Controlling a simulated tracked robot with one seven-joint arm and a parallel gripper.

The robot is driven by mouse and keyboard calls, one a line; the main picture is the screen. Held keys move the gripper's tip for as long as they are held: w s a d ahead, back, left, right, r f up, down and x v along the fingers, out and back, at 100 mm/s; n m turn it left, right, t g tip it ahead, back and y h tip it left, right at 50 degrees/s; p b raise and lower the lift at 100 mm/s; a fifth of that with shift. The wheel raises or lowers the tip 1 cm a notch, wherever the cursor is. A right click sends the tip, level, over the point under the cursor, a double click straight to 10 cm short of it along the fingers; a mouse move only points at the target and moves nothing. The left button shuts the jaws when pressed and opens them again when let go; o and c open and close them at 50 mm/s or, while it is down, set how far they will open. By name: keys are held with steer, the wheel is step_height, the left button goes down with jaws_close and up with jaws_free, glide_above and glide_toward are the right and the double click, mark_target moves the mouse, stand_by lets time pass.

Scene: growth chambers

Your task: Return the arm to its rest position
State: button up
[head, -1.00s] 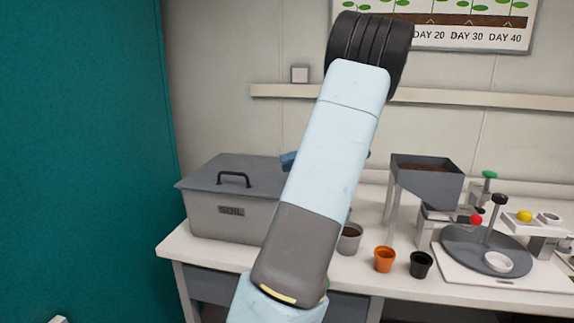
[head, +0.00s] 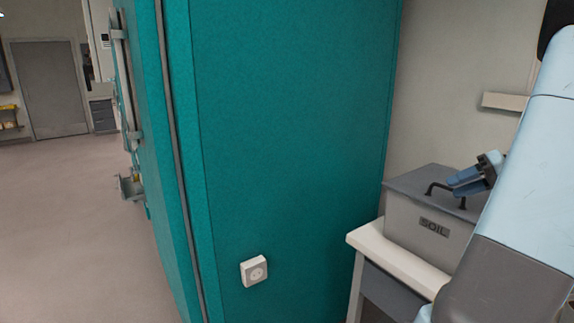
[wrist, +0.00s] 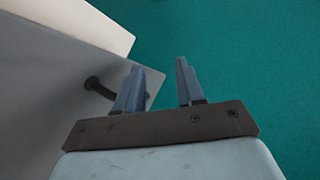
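My gripper (head: 472,182) shows at the right of the head view, with blue fingers in front of or above the grey soil bin's lid. In the wrist view my gripper (wrist: 160,65) has its two fingers apart, with nothing between them. My light-blue and grey arm runs along the right edge of the head view and hides part of the bench. The gripper's exact height above the lid is hard to tell.
The grey bin (head: 415,222) marked SOIL stands on the white bench (head: 395,258). A teal chamber wall (head: 290,130) with a white socket (head: 254,270) fills the middle. Open floor (head: 70,220) lies at left, with a grey door (head: 48,90) beyond.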

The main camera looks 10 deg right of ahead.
steer(key=a+r+n+g+h, duration=0.1)
steer(key=a+g+h, duration=0.4)
steer(key=a, duration=1.6)
steer(key=s+a+r+n+t+h, duration=0.1)
steer(key=s+a+t+h, duration=0.3)
steer(key=s+a, duration=0.6)
steer(key=shift+a+r+n, duration=0.4)
steer(key=shift+a+r, duration=0.2)
steer(key=shift+a, duration=0.55)
